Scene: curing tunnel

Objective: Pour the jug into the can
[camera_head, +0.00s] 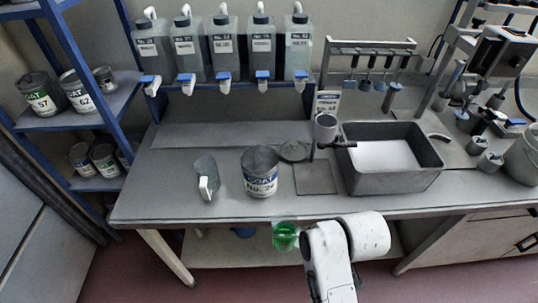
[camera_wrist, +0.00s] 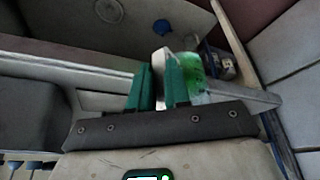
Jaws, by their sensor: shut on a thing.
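A clear jug with green liquid (camera_head: 286,236) is in front of the bench's front edge, below bench-top level in the picture. In the wrist view the jug (camera_wrist: 194,72) stands beside my gripper (camera_wrist: 160,82), whose green fingers are shut on its pale handle. In the head view my white arm hides the fingers and part of the jug. The can, a grey one with a blue and white label reading No. 24 (camera_head: 260,174), stands upright on the bench, behind the held jug and slightly left. My gripper is apart from the can.
A grey jug with a white handle (camera_head: 206,178) stands left of the can. A flat dark plate (camera_head: 316,178) and a sink (camera_head: 392,184) lie to its right. Several dispensers (camera_head: 220,48) line the back. A blue shelf (camera_head: 108,100) with cans is at left.

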